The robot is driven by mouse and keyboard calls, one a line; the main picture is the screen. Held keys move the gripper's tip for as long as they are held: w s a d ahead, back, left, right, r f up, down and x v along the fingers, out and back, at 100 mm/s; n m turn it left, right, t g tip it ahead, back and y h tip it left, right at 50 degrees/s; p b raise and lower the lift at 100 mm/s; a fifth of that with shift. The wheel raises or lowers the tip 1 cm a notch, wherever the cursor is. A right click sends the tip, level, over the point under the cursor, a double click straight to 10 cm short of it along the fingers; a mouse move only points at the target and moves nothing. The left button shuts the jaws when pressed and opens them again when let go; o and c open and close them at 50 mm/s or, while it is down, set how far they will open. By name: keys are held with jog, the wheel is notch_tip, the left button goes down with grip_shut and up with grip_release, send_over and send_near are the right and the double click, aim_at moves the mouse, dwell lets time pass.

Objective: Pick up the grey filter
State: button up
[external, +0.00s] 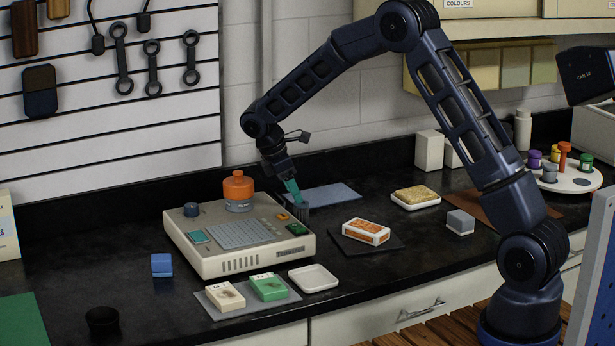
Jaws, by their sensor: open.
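My gripper (284,176) is at the end of my arm, above the back right of the beige device. A teal-handled brush (292,189) with dark bristles is right at its fingertips, bristles down; the jaws are open and I cannot tell how the brush is borne. No thing is clearly recognisable as a filter. A small grey block (460,222) with a paler top stands on the black counter, well right of my gripper. A small grey cylinder (549,173) stands on the white round tray (582,182) at the far right.
The beige device (245,263) bears an orange jar (238,186) and a dark knob (191,210). An orange-and-white box (366,232) lies on a dark mat. A sponge (416,195) sits on a dish. A blue block (162,265) and a black cup (102,322) stand at left.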

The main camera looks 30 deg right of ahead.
aim_at(301, 205)
jog(key=shift+x, duration=3.1)
jog(key=shift+d+r, duration=0.1)
jog(key=shift+d, duration=0.05)
jog(key=c, duration=1.1)
